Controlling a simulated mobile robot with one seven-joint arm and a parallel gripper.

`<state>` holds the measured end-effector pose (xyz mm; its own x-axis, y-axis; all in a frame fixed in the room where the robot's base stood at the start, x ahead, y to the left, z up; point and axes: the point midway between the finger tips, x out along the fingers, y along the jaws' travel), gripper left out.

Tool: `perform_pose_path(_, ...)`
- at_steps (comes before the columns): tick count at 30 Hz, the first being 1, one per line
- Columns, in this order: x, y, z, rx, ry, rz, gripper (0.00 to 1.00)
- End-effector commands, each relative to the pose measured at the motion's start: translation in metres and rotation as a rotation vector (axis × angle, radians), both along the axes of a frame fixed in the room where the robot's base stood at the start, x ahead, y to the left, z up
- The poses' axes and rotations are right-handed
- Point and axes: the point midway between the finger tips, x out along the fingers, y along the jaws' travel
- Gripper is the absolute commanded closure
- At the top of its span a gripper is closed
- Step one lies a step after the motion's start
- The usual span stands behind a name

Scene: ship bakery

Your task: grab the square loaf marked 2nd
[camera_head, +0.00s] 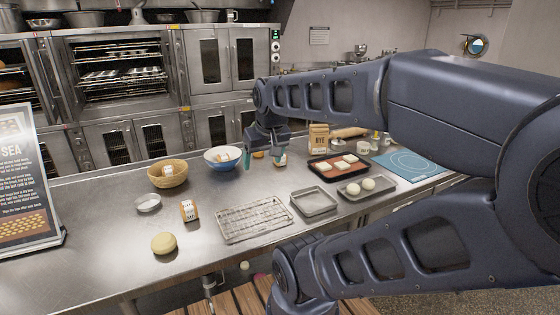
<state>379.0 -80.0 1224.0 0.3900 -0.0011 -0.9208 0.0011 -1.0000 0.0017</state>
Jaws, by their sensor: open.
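Several small loaves with pale labels are in view, but the labels are too small to read, so I cannot tell which is marked 2nd. One labelled loaf (189,210) stands on the steel counter (105,215), left of the wire rack. Another labelled piece (168,171) is in the wicker basket (181,178). A third (222,156) is in the blue-and-white bowl (229,163). A further labelled item (281,160) is partly hidden by my gripper. My gripper (263,160) is open and points down over the back of the counter, right of the bowl.
A round loaf (164,244) and a small metal dish (148,203) are left. A rye bag (318,138) stands behind. A sign (25,185) is far left.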

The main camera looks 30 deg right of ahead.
Motion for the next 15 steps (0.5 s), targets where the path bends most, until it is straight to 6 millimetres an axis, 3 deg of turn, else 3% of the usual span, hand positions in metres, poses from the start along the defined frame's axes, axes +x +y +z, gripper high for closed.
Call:
perform_pose_path(7,0.023,-0.007,0.007,-0.068,0.027,0.061,0.24)
perform_pose_path(15,0.085,-0.028,0.018,-0.232,0.108,0.242,0.24)
